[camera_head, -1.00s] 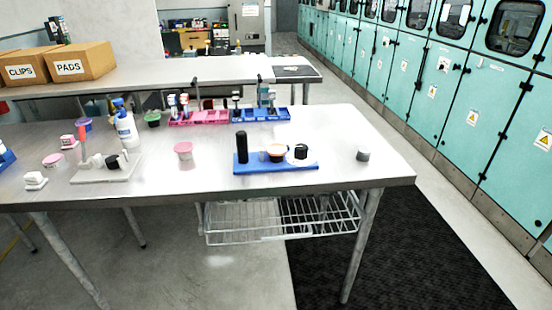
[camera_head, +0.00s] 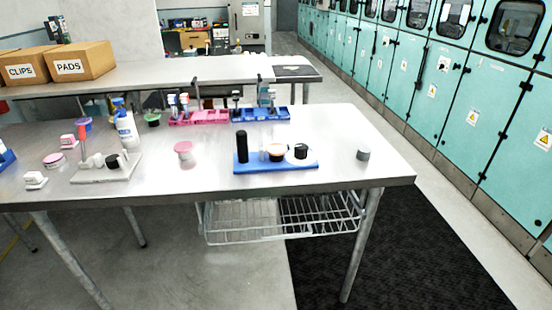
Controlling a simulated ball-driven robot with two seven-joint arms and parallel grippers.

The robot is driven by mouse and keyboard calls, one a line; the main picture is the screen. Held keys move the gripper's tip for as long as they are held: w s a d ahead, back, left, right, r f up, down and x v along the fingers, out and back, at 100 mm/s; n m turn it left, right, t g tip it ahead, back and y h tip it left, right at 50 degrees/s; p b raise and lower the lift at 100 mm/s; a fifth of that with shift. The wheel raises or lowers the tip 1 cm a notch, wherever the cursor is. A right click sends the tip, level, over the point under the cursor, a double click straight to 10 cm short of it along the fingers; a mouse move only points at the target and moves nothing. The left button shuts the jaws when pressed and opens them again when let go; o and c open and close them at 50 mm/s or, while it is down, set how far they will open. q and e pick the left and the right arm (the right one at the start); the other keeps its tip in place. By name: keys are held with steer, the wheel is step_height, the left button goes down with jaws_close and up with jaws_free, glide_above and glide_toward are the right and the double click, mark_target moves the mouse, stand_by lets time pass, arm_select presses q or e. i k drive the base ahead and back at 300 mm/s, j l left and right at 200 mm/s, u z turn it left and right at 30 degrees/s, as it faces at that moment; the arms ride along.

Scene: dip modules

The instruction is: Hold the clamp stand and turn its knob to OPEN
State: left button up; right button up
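Two small stands with posts and knobs are on the steel table. One has a blue base (camera_head: 262,168), an upright black post (camera_head: 242,146), an orange-topped round part (camera_head: 276,153) and a black-and-white round part (camera_head: 301,151). The other has a pale grey base (camera_head: 118,176), a red-topped post (camera_head: 82,138), whitish parts and a black knob (camera_head: 113,161). I cannot tell which is the clamp stand. No OPEN marking is readable on either, so the knob setting cannot be told. Neither of my grippers is in view.
The steel table (camera_head: 375,180) has a pink-lidded cup (camera_head: 183,150), a grey cylinder (camera_head: 363,154), a white bottle (camera_head: 126,128), and pink (camera_head: 210,117) and blue (camera_head: 253,115) trays behind. Its right end is mostly clear. A wire shelf (camera_head: 265,228) hangs below.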

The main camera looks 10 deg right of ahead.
mark_target(301, 150)
steer(key=i+l, duration=0.15)
steer(key=i, duration=0.3)
steer(key=i+l, duration=0.15)
steer(key=i, duration=0.25)
steer(key=i+l, duration=0.1)
steer(key=i, duration=0.35)
